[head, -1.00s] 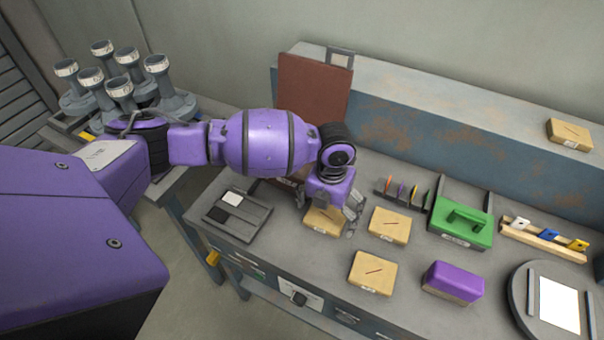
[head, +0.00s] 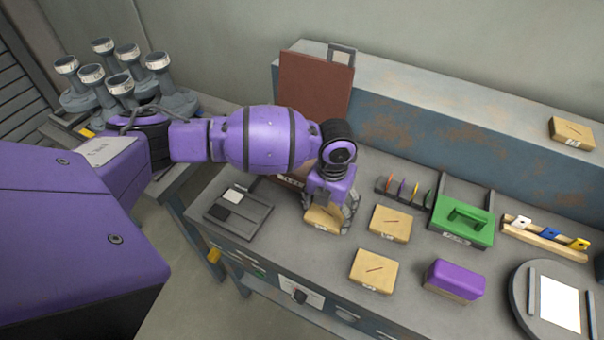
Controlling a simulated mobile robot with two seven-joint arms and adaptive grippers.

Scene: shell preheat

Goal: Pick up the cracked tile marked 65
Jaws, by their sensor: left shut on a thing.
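Several tan tiles with a dark crack line on top are in the head view. One tile (head: 322,219) is under my left gripper (head: 331,217), which is shut on it at the bench top. The gripper covers much of that tile, and its number cannot be read. A second tile (head: 390,224) lies just to the right. A third tile (head: 373,270) lies nearer the front edge. A fourth tile (head: 572,133) lies on the raised ledge at the far right. Their label numbers are too small to read. My right gripper is not in view.
A green block with a handle (head: 462,222), a purple block (head: 453,280) and a round plate with a white sheet (head: 556,305) stand to the right. A dark tray (head: 238,213) lies left of the gripper. A brown board (head: 314,85) leans behind my arm.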

